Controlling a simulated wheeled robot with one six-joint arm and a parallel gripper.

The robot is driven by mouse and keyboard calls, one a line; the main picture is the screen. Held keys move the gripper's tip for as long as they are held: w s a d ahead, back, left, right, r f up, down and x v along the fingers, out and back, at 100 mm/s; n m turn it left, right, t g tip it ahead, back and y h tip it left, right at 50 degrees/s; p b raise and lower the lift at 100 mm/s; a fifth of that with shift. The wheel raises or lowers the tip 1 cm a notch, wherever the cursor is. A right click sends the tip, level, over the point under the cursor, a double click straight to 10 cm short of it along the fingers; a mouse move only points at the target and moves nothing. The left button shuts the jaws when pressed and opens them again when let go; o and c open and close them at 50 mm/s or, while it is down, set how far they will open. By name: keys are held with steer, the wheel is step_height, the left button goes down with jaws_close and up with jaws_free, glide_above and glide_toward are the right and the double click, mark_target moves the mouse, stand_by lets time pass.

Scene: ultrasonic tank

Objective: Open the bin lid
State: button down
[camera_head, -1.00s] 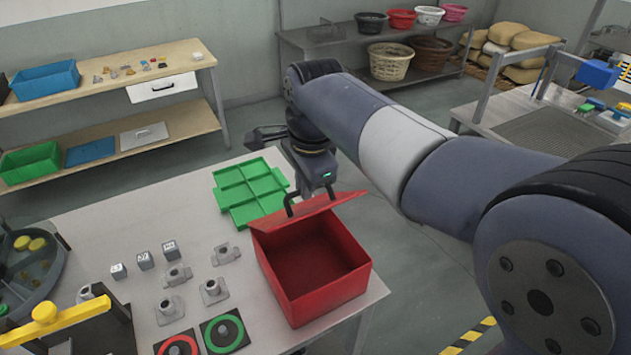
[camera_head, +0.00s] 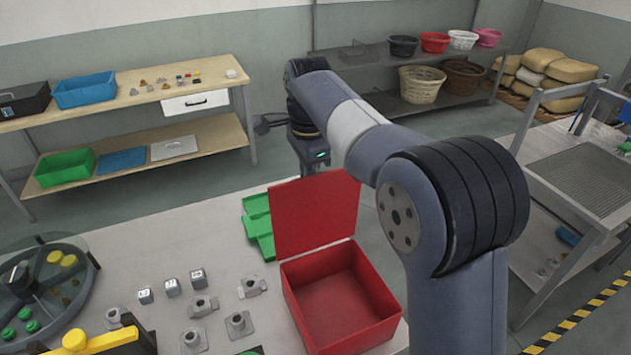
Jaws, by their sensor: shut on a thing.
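The red bin (camera_head: 372,338) stands on the grey table, and its inside looks empty. Its red lid (camera_head: 316,215) stands nearly upright along the bin's far edge, with its flat inner face toward the camera. My gripper (camera_head: 315,167) is at the top edge of the lid, on its far side, and is shut on the lid's handle. The lid hides the fingertips and the handle.
A green divided tray (camera_head: 258,226) lies behind and left of the lid, partly hidden by it. Metal fittings (camera_head: 240,325) and small cubes (camera_head: 172,287) stand left of the bin. A round glass-covered carousel (camera_head: 35,285) is at far left.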

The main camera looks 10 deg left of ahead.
steer(key=w+a, duration=0.1)
steer(key=w+a+f, duration=0.1)
steer(key=w, duration=0.1)
steer(key=w+a+f, duration=0.1)
steer(key=shift+w+f, duration=0.15)
steer(key=shift+w, duration=0.1)
steer(key=shift+a, duration=0.1)
stand_by(0.3)
steer(key=c, duration=1.9)
jaws_free()
steer(key=shift+w, duration=0.1)
steer(key=shift+o, duration=0.8)
steer(key=shift+w+a+f, duration=0.25)
steer(key=shift+w+a, duration=0.05)
steer(key=shift+w, duration=0.1)
steer(key=shift+o, duration=1.2)
steer(key=shift+r, duration=0.15)
step_height(320, 180, up, 11)
steer(key=shift+s+d, duration=0.25)
steer(key=shift+s, duration=0.1)
